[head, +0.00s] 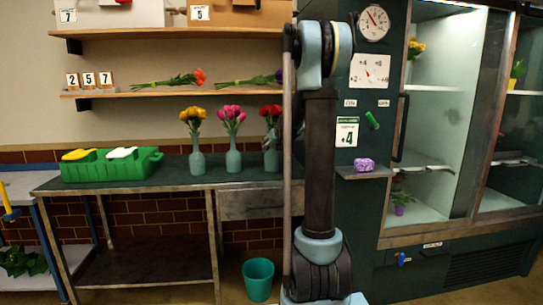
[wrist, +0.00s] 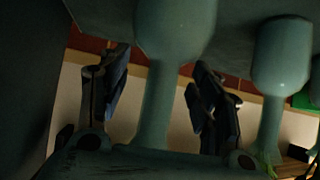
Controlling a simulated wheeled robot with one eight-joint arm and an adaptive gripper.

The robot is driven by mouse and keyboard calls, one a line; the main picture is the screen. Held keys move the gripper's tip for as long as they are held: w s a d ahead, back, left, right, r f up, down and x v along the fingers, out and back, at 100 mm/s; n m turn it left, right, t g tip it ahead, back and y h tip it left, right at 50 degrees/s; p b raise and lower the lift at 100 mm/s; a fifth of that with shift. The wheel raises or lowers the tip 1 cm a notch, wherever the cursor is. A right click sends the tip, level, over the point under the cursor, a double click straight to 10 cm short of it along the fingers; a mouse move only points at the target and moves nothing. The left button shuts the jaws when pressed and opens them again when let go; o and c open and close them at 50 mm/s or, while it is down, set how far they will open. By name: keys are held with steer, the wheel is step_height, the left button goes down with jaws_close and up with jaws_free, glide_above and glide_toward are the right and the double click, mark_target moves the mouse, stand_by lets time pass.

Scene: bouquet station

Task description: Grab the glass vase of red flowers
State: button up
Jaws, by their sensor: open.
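The glass vase of red flowers (head: 271,161) stands on the dark counter, rightmost of three teal vases, partly hidden behind my arm's post. Its red blooms (head: 270,111) show above it. In the wrist view, which looks upside down, a teal vase (wrist: 156,105) that seems to be this one has its narrow neck between the two fingers of my gripper (wrist: 158,65). The fingers are open, one on each side, with gaps to the neck. In the head view my gripper is mostly hidden, with only a grey part near the red blooms.
The pink-flower vase (head: 233,160) stands close on the left, and the yellow-flower vase (head: 197,160) beyond it. A neighbouring vase also shows in the wrist view (wrist: 282,60). A green crate (head: 110,170) sits farther left. A dark green cabinet wall (head: 375,220) stands to the right.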

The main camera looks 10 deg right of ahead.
steer(key=c, duration=1.3)
steer(key=shift+s, duration=0.1)
jaws_close()
steer(key=shift+r, duration=0.1)
